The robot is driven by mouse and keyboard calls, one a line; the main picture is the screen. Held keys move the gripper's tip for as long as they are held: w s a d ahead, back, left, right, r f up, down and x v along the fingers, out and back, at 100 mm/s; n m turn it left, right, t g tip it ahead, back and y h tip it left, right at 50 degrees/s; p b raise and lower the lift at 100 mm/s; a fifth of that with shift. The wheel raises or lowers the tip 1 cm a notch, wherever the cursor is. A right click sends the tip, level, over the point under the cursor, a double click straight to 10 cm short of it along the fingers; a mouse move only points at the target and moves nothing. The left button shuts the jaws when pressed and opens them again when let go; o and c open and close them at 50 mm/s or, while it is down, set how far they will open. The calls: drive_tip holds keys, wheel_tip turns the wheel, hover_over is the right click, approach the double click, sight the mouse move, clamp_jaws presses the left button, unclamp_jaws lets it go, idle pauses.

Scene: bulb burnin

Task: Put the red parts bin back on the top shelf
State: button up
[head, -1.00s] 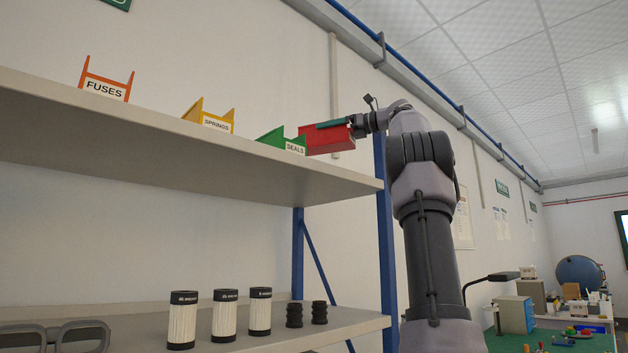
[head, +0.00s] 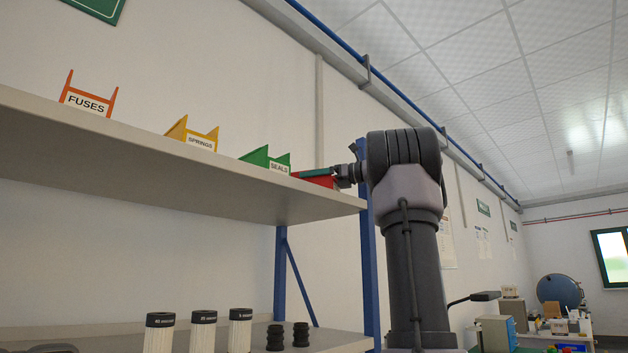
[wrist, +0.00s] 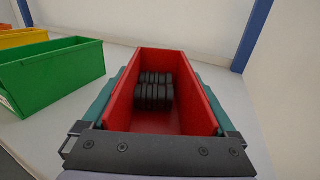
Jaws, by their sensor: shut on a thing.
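The red parts bin (head: 318,179) is at the right end of the top shelf (head: 150,157), to the right of the green SEALS bin (head: 268,160). In the wrist view the red bin (wrist: 125,95) is upright, with several black round parts (wrist: 153,91) inside. My gripper (wrist: 155,115) is shut on the red bin, with a teal finger along each side wall. The bin is over the shelf surface; whether its base touches the shelf is hidden. In the head view my arm covers the bin's right part.
The green bin (wrist: 55,75) stands close on the left, with a narrow gap. An orange FUSES bin (head: 88,98) and a yellow SPRINGS bin (head: 193,137) are farther left. A blue shelf post (head: 368,235) stands at the right end. Filter cylinders (head: 202,332) are on the lower shelf.

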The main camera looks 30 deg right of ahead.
drive_tip(key=o, duration=1.1)
drive_tip(key=shift+f, duration=0.15)
drive_tip(key=shift+o, duration=0.2)
drive_tip(key=shift+r, duration=0.2)
drive_tip(key=v, duration=1.2)
drive_tip(key=shift+d, duration=0.1)
